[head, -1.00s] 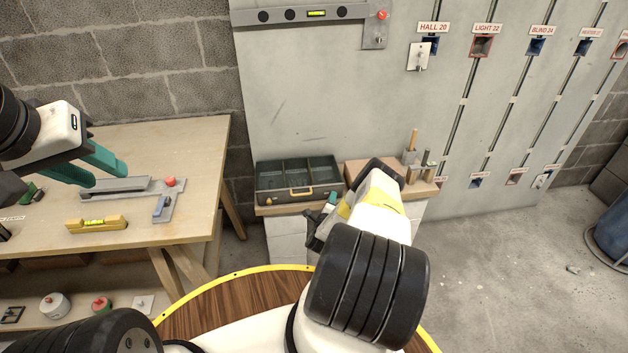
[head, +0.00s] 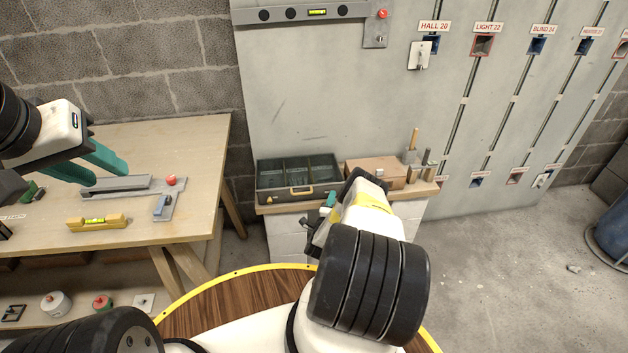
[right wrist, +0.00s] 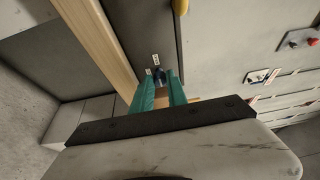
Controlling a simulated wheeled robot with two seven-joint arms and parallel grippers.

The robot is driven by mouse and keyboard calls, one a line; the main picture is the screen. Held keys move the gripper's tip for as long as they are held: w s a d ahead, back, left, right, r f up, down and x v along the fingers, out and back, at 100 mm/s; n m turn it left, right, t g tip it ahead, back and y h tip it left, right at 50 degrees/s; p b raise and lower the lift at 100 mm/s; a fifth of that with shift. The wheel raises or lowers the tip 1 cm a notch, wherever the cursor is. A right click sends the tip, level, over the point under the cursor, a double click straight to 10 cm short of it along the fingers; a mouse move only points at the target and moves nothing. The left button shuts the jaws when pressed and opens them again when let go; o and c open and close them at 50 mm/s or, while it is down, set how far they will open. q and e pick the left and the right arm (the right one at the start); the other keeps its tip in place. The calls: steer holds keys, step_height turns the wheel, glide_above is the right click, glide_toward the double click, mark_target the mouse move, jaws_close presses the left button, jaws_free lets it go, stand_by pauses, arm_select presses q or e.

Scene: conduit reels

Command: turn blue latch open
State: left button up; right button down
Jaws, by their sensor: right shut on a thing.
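The dark toolbox (head: 290,199) stands on the ledge by the grey wall panel, with a yellow handle on its front. In the right wrist view its dark face (right wrist: 140,30) carries two small white labels. The blue latch (right wrist: 160,77) shows as a small dark blue piece beside these labels, between my right fingertips. My right gripper (right wrist: 161,87) is shut on it; in the head view the gripper (head: 330,199) is mostly hidden by its own wrist. The latch's exact angle is hard to tell. My left gripper (head: 106,176) is open and empty above the workbench.
A brown box (head: 374,172) and handled tools (head: 413,150) stand right of the toolbox.

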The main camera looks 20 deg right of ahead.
steer(key=c, duration=1.3)
jaws_free()
steer(key=v, duration=0.8)
steer(key=shift+f, duration=0.1)
